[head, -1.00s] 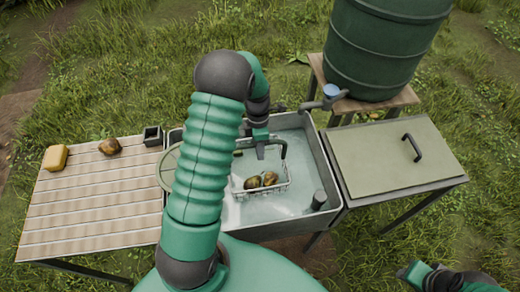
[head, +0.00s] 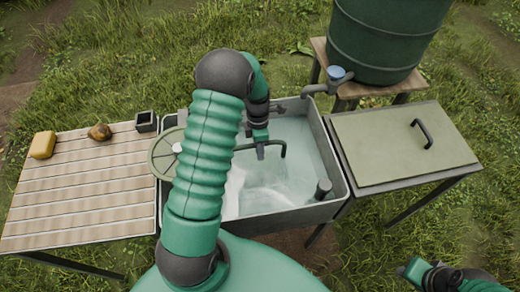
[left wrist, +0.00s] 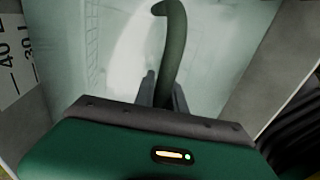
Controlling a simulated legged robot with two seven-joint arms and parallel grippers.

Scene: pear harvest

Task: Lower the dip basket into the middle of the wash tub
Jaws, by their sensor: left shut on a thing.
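The wash tub (head: 335,165) is a grey basin of cloudy pale water in the middle of the head view. My left gripper (head: 261,153) is over the water, shut on the dark curved handle (head: 283,147) of the dip basket. The handle also shows in the left wrist view (left wrist: 175,45), between the fingers (left wrist: 160,92). The basket's wire body is under the water; only faint mesh lines show in the wrist view. Its pears cannot be made out. Part of my right arm shows at the lower right; its fingers cannot be made out.
A slatted table (head: 80,195) at left holds a yellow block (head: 42,145), a brown pear (head: 100,132) and a small dark cup (head: 146,122). A round green disc (head: 163,155) is at the tub's left. A lidded box (head: 390,145) and a green barrel (head: 385,40) stand right.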

